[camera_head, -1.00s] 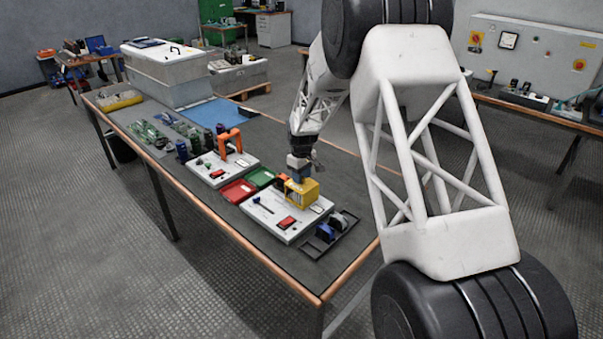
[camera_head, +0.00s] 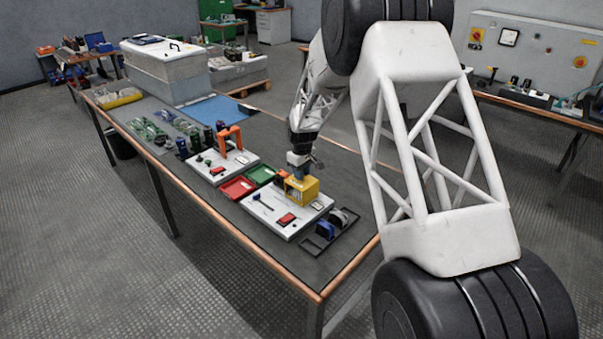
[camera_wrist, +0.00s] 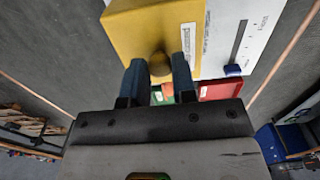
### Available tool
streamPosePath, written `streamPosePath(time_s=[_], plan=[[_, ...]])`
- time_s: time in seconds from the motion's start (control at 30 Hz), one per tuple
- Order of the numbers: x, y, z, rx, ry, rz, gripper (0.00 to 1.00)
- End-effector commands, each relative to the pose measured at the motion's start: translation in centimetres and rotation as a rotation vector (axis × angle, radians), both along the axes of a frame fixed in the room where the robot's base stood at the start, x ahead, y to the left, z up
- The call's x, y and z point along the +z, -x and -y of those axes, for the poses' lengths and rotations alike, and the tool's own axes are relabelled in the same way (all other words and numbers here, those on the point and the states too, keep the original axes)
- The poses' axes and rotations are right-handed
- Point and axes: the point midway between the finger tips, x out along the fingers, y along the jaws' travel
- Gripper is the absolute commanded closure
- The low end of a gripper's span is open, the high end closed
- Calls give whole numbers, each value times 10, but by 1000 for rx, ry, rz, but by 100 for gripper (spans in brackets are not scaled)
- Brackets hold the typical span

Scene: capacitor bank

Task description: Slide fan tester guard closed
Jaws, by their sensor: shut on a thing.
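The yellow guard (camera_head: 302,191) sits on the right-hand white tester board (camera_head: 262,213), toward its back edge. In the wrist view the guard (camera_wrist: 150,25) fills the top middle, with a round yellow knob (camera_wrist: 160,65) on its near side. My gripper (camera_wrist: 158,82) has its two blue-grey fingers on either side of this knob and is shut on it. In the head view my gripper (camera_head: 299,172) reaches down to the guard from behind. The board also shows in the wrist view (camera_wrist: 228,40), with a slot and a blue slider knob (camera_wrist: 232,70).
A red tray (camera_head: 238,188) and a green tray (camera_head: 260,176) lie left of the board. A black rack with blue and grey parts (camera_head: 330,230) is at its right. A second board with an orange arch (camera_head: 231,138) stands farther left. The table's front edge is clear.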

Motion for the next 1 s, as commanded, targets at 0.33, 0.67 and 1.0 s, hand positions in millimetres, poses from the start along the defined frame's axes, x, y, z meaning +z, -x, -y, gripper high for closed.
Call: streamPosePath(time_s=[0.33,0.67,1.0], plan=[[0,0,0,0,0,0,100],[-1,-7,-7,1,0,0,100],[0,-16,-15,0,-1,1,100]])
